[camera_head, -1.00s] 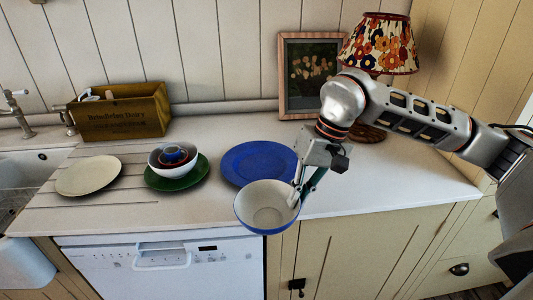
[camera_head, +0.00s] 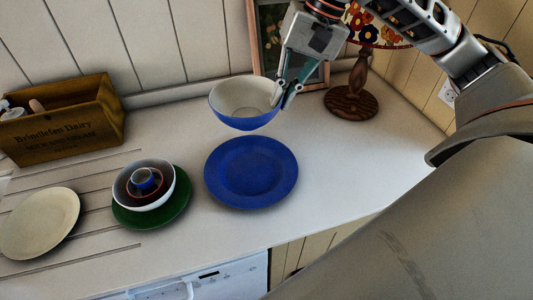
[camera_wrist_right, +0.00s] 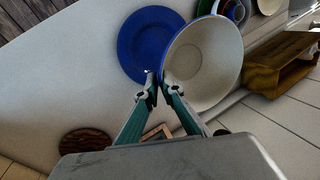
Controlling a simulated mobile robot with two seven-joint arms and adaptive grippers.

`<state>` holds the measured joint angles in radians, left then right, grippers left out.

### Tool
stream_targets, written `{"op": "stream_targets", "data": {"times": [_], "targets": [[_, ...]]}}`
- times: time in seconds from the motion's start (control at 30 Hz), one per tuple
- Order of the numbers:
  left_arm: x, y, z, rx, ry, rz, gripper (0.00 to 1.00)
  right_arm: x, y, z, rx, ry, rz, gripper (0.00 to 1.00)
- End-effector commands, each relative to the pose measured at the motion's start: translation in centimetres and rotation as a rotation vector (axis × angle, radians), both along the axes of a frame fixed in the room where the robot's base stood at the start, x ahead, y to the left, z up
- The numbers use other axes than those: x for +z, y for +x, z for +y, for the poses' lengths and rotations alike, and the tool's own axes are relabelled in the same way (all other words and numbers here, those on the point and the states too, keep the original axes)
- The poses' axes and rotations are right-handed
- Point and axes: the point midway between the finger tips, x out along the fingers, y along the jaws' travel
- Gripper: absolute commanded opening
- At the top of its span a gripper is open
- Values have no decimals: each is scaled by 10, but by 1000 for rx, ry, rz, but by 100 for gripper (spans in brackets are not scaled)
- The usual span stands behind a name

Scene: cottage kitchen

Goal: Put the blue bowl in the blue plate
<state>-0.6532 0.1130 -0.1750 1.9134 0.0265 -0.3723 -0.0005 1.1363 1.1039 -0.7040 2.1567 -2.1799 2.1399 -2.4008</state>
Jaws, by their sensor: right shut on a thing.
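The blue bowl (camera_head: 244,121), blue outside and cream inside, hangs above the counter, behind the blue plate in the head view. My right gripper (camera_head: 279,92) is shut on the right side of its rim. In the right wrist view the gripper (camera_wrist_right: 153,92) pinches the rim of the bowl (camera_wrist_right: 203,62). The blue plate (camera_head: 251,172) lies flat and empty on the counter; the wrist view also shows the plate (camera_wrist_right: 140,42), partly covered by the bowl. My left gripper is not in view.
A green plate (camera_head: 181,212) left of the blue plate holds stacked bowls. A cream plate (camera_head: 40,222) lies further left. A wooden crate (camera_head: 62,122), a picture frame (camera_head: 262,45) and a lamp (camera_head: 352,98) stand at the back. Counter right of the blue plate is clear.

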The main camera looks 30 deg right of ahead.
Motion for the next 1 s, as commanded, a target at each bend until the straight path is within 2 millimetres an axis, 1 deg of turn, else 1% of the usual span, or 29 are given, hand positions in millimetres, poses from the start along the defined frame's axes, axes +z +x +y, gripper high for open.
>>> {"op": "stream_targets", "data": {"times": [0.03,0.1,0.27,0.6,0.73,0.93,1.0], "targets": [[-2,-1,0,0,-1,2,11,-12,-1,0,1,1,4,0],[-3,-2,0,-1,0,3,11,-25,-1,0,0,1,3,0],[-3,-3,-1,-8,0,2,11,-55,-1,0,1,1,3,0],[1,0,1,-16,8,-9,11,-116,-1,1,1,3,3,0],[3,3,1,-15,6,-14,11,-131,0,1,1,3,1,0],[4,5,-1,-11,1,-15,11,-142,0,0,1,2,-1,0],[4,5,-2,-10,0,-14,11,-149,0,1,1,3,1,0]]}}
